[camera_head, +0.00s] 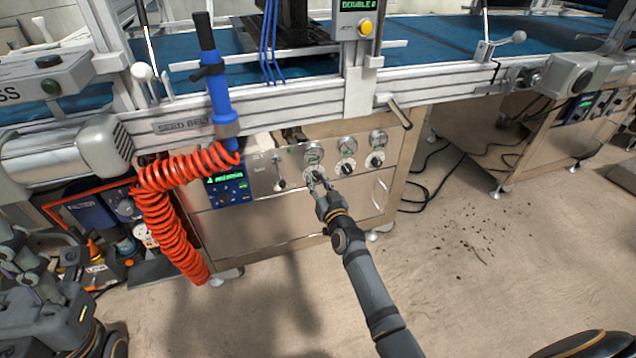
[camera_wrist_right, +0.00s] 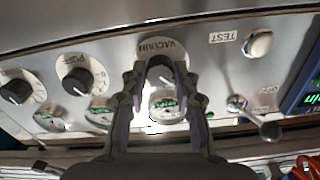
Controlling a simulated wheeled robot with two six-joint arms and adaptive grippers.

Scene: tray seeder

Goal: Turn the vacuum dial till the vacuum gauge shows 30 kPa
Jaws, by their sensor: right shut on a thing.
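The vacuum dial (camera_head: 314,173) is a round knob on a pale plate on the steel front panel. In the right wrist view the plate marked VACUUM (camera_wrist_right: 163,48) shows upside down behind my fingers. My right gripper (camera_head: 318,184) is at this dial and is shut on its knob, which the fingers mostly hide in the wrist view (camera_wrist_right: 160,82). The vacuum gauge (camera_head: 313,148) sits just above the dial, with a small green display. It also shows between my fingers in the wrist view (camera_wrist_right: 165,104); its reading is too small to tell.
Two more dials (camera_head: 346,168) (camera_head: 376,160) with gauges (camera_head: 347,144) stand to the right. A toggle lever (camera_head: 280,182) and a blue control box (camera_head: 226,186) are to the left. A coiled red hose (camera_head: 165,215) hangs further left.

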